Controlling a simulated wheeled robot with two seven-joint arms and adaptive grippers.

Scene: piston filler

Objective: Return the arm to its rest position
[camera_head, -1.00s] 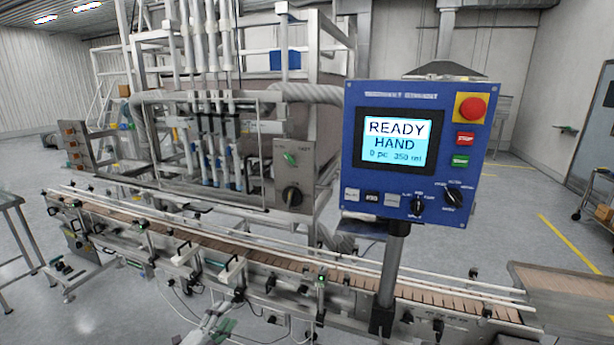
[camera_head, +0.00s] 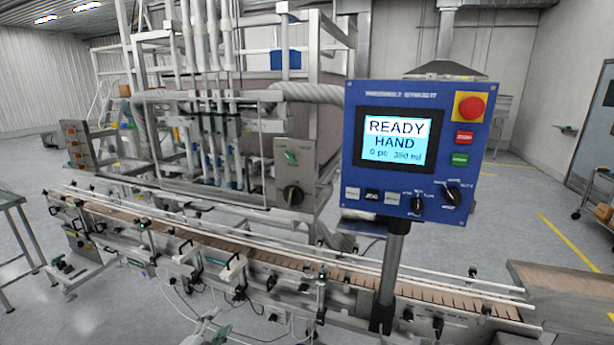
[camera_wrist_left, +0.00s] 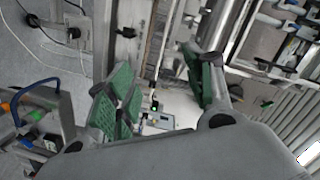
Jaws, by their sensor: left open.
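My left gripper (camera_head: 208,332) shows only in part at the bottom edge of the head view, in front of the conveyor. In the left wrist view, its two green-padded fingers (camera_wrist_left: 160,90) stand wide apart with nothing held between them. My right gripper is in neither view. The blue control panel (camera_head: 416,152) stands upright on a post to the right, its screen (camera_head: 396,141) reading READY, HAND, 0 pc, 350 ml.
The conveyor (camera_head: 270,256) with white guide rails runs across the front, its belt empty. The filling machine (camera_head: 215,130) stands behind it. A metal table (camera_head: 14,215) is at the left edge. A cart (camera_head: 598,190) stands at far right.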

